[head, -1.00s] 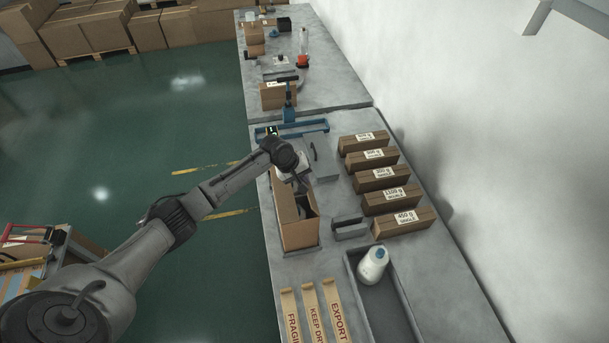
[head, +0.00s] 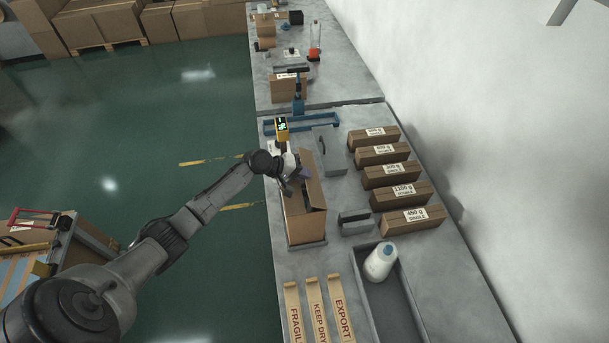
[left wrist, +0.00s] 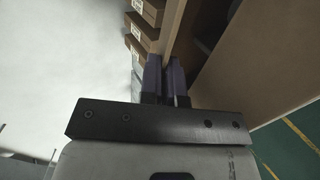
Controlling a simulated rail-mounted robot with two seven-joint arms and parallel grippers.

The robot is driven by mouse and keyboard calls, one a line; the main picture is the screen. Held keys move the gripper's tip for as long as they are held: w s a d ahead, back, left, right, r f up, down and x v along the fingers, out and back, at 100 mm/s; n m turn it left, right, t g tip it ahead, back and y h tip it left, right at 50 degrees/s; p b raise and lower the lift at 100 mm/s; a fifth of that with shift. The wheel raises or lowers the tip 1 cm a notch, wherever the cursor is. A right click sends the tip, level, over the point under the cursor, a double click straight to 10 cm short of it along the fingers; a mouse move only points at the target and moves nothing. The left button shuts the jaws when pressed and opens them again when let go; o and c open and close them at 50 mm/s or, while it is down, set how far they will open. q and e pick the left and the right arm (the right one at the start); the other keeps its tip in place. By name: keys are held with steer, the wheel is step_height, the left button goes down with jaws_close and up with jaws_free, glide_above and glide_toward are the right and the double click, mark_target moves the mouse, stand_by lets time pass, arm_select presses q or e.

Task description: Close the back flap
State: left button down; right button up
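An open tan carton (head: 303,228) stands near the left edge of the bench. A long flap (head: 315,185) shows along its right side, and the inside looks dark. My left gripper (head: 298,181) is at the carton's far part, over the opening, beside that flap. The carton's far end and back flap are largely hidden by the gripper. My right gripper is not in view.
Several labelled brown cartons (head: 388,174) stand in a row to the right. A grey block (head: 354,224) and a grey tray (head: 400,300) with a white bottle (head: 380,261) are nearby. Printed strips (head: 317,310) lie in front. A blue frame (head: 302,124) stands behind.

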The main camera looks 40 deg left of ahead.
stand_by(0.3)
arm_select(q)
steer(key=c, duration=1.3)
jaws_free()
steer(key=b+v, duration=0.1)
steer(key=v, duration=1.3)
steer(key=shift+w, duration=0.1)
